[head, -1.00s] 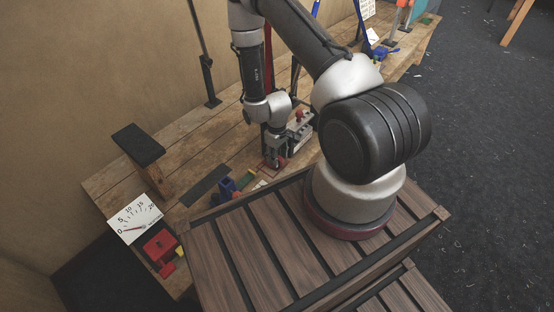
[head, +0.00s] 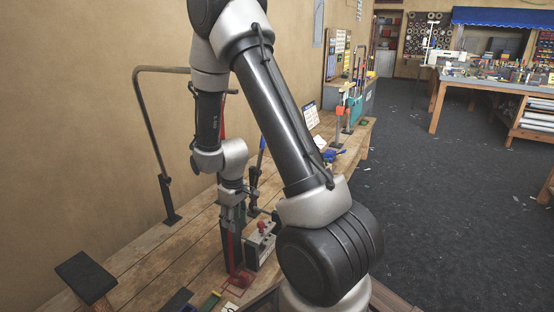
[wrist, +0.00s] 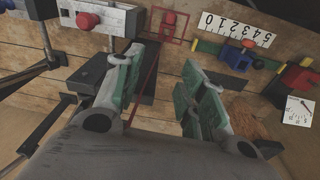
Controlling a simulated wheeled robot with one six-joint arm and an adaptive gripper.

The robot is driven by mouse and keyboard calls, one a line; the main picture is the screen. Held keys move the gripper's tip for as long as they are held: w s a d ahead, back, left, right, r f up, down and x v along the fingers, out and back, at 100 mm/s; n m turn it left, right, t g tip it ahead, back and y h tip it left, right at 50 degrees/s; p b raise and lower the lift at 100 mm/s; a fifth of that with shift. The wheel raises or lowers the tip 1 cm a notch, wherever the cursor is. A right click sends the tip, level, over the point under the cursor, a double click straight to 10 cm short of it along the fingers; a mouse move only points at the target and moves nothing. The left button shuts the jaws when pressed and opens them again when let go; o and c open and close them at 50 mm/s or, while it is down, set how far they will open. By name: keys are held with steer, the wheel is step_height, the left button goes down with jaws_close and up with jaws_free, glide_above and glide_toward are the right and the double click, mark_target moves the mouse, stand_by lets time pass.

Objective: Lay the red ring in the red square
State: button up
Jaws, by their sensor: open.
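The red square (wrist: 184,40) is a thin outline on the wooden bench, at the top middle of the wrist view. A small red piece, seemingly the red ring (wrist: 169,19), lies within the outline; its hole is hard to make out. In the head view the red ring (head: 243,278) shows low, by the red outline at the bench's near edge. My gripper (wrist: 162,60) is open, with green-padded fingers apart and no ring between them. In the head view my gripper (head: 232,200) is above the bench, apart from the ring.
A grey box with a red knob (head: 262,228) stands right of my gripper. A white number strip (wrist: 237,30), a blue block (wrist: 236,58) and a red block (wrist: 300,76) lie near the square. A dark upright with a red edge is close below my fingers.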

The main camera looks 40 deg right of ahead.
step_height(320, 180, up, 12)
steer(key=s+m, duration=0.1)
steer(key=s, duration=0.1)
steer(key=s+d+r+m+t, duration=0.1)
steer(key=s+r+m+t, duration=0.1)
steer(key=s+r, duration=1.7)
steer(key=shift+s+r+m+t, duration=0.2)
steer(key=shift+s+m+t, duration=0.1)
steer(key=shift+s+t, duration=0.3)
